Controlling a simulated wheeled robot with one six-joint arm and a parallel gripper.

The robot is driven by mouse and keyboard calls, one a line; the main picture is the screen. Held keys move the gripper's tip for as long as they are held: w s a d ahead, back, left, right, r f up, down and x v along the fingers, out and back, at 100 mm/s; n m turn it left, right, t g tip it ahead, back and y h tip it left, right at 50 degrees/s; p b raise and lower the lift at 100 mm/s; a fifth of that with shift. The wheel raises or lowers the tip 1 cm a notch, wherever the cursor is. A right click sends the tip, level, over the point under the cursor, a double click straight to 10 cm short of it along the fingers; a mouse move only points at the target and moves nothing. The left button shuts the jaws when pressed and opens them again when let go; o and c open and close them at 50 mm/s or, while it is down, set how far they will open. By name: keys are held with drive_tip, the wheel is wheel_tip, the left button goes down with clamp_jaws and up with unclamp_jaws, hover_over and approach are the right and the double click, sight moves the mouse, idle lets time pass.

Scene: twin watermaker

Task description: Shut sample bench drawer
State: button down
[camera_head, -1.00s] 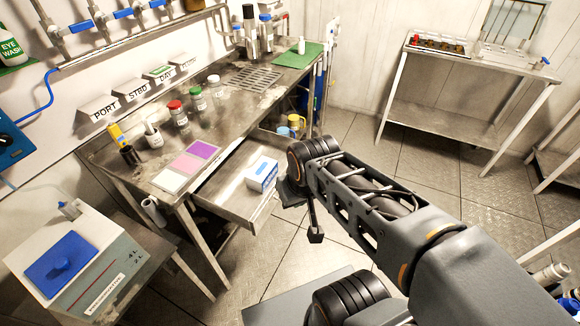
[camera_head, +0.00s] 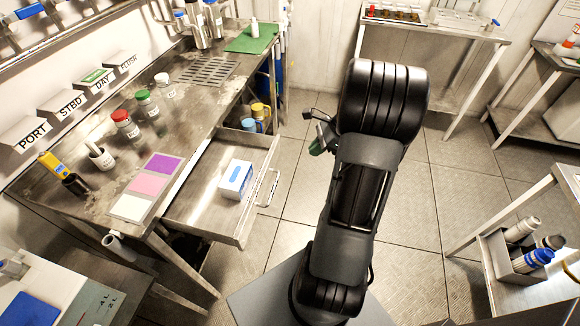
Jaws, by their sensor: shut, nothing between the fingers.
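The sample bench drawer (camera_head: 205,195) is pulled out from under the steel bench (camera_head: 110,205), toward the floor on the right. Its bar handle (camera_head: 270,187) stands on its front face. A white and blue box (camera_head: 235,179) lies inside. My gripper (camera_head: 317,146) is only partly visible, beyond my arm and to the right of the drawer front. It is apart from the handle and holds nothing that I can see. My arm hides the rest of it.
Yellow and blue cups (camera_head: 259,112) show at the drawer's far end. Jars, coloured pads (camera_head: 150,185) and a green mat (camera_head: 255,39) are on the bench top. A side table (camera_head: 440,35) stands at the back. The floor (camera_head: 300,185) between drawer and arm is clear.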

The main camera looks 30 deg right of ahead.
drive_tip(key=w+r+x, duration=0.1)
drive_tip(key=x, duration=1.2)
drive_tip(key=shift+a+m, duration=0.4)
drive_tip(key=shift+w, duration=0.15)
